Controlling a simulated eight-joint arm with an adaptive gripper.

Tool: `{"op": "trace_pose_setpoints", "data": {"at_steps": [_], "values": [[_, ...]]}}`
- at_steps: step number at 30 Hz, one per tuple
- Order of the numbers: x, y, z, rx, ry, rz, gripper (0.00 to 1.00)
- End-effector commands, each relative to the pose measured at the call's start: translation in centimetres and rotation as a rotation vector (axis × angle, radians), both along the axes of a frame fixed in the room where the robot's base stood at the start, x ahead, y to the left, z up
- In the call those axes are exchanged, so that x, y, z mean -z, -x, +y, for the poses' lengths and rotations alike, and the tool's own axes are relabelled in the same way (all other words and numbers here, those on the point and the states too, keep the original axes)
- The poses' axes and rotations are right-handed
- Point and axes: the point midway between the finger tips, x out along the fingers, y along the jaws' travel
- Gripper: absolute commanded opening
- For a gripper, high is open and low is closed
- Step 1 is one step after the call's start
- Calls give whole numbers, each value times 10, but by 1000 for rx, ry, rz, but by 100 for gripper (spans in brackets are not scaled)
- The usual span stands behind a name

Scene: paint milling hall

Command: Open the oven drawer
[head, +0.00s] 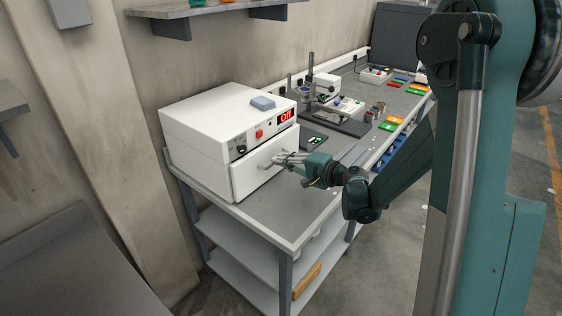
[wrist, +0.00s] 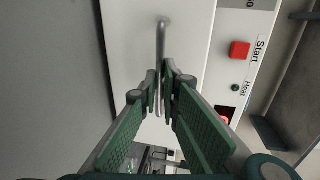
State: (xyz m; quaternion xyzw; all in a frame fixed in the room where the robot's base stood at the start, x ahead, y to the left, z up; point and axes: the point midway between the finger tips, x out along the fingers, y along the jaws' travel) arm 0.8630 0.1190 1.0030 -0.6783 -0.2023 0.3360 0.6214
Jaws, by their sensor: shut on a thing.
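The oven (head: 205,125) is a white box on the near end of the grey workbench in the head view. Its drawer (head: 250,172) is the lower front panel, and it also fills the middle of the wrist view (wrist: 130,40). The drawer front appears to stand slightly forward of the panel above, but how far is hard to tell. A metal bar handle (wrist: 162,45) is fixed to the drawer front. My gripper (head: 280,160) is at the handle; in the wrist view its green fingers (wrist: 166,85) are closed around the bar. The fingers hide part of the handle.
The oven's control panel (head: 262,135) has a red display and a red Start button (wrist: 240,51). A blue-grey item (head: 262,103) lies on the oven. Instruments on a dark stand (head: 325,95) and coloured cards (head: 391,123) occupy the bench behind. Bare bench (head: 285,210) lies before the drawer.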

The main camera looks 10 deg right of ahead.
Motion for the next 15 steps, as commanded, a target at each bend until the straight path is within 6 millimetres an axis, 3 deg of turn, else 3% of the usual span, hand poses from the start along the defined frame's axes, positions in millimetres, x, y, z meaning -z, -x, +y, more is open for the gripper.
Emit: {"op": "trace_pose_setpoints", "data": {"at_steps": [8,15], "values": [[1,22,-23,2,0,1,0],[1,55,-55,3,0,0,0]]}}
